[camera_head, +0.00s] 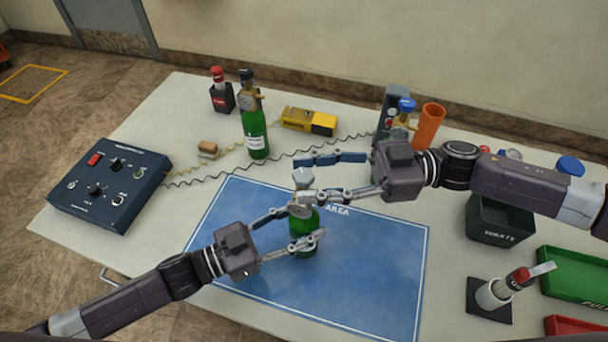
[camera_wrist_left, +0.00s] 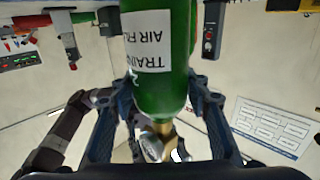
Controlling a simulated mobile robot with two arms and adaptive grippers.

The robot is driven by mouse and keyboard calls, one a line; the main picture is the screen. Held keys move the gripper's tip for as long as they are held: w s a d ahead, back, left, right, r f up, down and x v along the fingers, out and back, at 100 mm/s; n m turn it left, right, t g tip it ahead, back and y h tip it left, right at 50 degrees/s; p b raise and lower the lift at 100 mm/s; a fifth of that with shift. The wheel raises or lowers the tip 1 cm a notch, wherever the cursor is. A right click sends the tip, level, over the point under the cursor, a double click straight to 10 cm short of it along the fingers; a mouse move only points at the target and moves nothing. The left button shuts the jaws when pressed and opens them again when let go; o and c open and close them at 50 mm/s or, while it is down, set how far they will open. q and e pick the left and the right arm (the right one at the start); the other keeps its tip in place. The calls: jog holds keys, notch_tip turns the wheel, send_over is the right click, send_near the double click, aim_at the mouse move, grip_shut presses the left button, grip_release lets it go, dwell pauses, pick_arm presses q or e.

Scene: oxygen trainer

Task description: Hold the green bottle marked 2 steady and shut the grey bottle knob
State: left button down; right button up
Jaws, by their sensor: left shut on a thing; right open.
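The green bottle (camera_head: 301,222) stands upright on the blue mat (camera_head: 365,262). My left gripper (camera_head: 304,224) is shut on it from the lower left, one finger on each side. The bottle hangs upside down in the left wrist view (camera_wrist_left: 172,85), with a white label partly readable and a 2 beside it. The grey knob (camera_head: 303,177) tops its valve; it also shows in the left wrist view (camera_wrist_left: 151,148). My right gripper (camera_head: 299,178) is open, coming from the right, its fingers on either side of the knob. Whether they touch it I cannot tell.
Another green bottle (camera_head: 255,134) with a black knob stands behind, left of a yellow device (camera_head: 309,121). A dark control box (camera_head: 110,184) is at the left. An orange cylinder (camera_head: 428,125), a black bin (camera_head: 495,222) and a green tray (camera_head: 578,284) are at the right. The mat's front is clear.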

jog(key=shift+s+a, duration=0.1)
jog(key=shift+a, duration=0.6)
grip_shut()
jog(key=shift+m+t, duration=0.3)
jog(key=shift+t, duration=0.1)
jog(key=shift+s+m+t+h, duration=0.15)
jog(key=shift+m+t, duration=0.8)
jog(key=shift+t, duration=0.55)
jog(key=shift+w+m+t+h, duration=0.15)
jog(key=shift+m+t, duration=0.8)
jog(key=shift+t, duration=0.55)
jog(key=shift+s+a+r+m+t+h, duration=0.15)
jog(key=shift+m+t+h, duration=0.25)
jog(key=shift+m+t, duration=0.5)
jog(key=shift+s+a+m+t+h, duration=0.1)
jog(key=shift+m+t+h, duration=0.35)
jog(key=shift+t, duration=0.75)
jog(key=shift+w+d+m+t+h, duration=0.2)
jog(key=shift+m+t+h, duration=0.15)
jog(key=shift+m+t, duration=0.15)
